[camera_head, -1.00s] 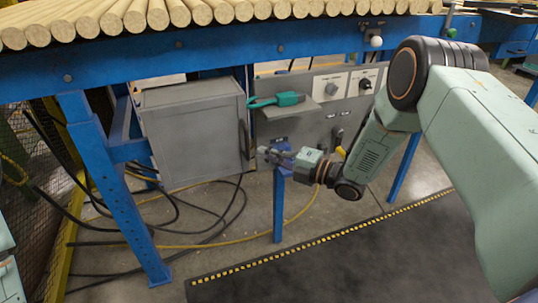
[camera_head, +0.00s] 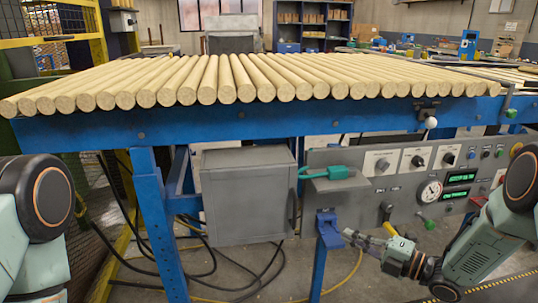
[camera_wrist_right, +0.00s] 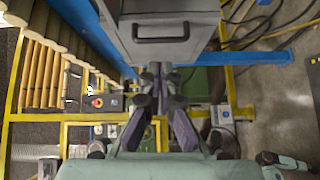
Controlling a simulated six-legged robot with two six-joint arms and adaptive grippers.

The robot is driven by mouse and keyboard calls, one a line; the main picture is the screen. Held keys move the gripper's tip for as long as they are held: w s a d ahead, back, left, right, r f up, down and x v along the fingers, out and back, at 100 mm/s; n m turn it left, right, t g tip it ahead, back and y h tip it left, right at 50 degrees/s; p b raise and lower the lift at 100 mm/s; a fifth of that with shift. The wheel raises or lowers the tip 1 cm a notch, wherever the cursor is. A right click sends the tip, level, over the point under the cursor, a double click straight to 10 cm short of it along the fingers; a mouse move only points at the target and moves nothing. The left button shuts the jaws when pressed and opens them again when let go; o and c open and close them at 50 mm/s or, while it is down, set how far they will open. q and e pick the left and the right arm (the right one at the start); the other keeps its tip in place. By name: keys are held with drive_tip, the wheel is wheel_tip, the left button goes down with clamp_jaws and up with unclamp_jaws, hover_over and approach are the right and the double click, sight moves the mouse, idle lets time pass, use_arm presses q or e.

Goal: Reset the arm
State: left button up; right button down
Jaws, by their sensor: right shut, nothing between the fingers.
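My right arm (camera_head: 480,250) comes in from the lower right in the head view. Its right gripper (camera_head: 347,234) points left, in front of the control panel and close to the blue post. From this angle I cannot tell whether it touches the post. In the right wrist view the right gripper's fingers (camera_wrist_right: 161,72) come together at the tips, shut and empty. A shoulder part of my left arm (camera_head: 40,210) shows at the left edge. The left gripper is out of view.
A blue-framed table (camera_head: 200,128) carries a row of wooden rods (camera_head: 260,78). Below it are a grey cabinet (camera_head: 245,195), a control panel (camera_head: 400,195), a green-handled tool (camera_head: 328,173) and a blue post (camera_head: 319,265). Black and yellow cables lie on the floor.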

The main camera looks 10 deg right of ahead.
drive_tip(key=s+a+f+m+g+h+p, duration=0.1)
drive_tip(key=s+f+m+g+h, duration=0.1)
drive_tip(key=s+f+m+h, duration=0.6)
drive_tip(key=s+a+f+m+g+h, duration=0.1)
drive_tip(key=s+f+m+g, duration=0.15)
drive_tip(key=f+m, duration=0.65)
drive_tip(key=s+a+r+m+g+h+p, duration=0.1)
drive_tip(key=s+m+g, duration=0.3)
drive_tip(key=s, duration=1)
drive_tip(key=s+a+r+m+g+h+p, duration=0.2)
drive_tip(key=s+m+g, duration=0.2)
drive_tip(key=s, duration=1)
drive_tip(key=shift+s+r+m, duration=0.25)
drive_tip(key=shift+r+m, duration=0.15)
drive_tip(key=shift+m, duration=0.3)
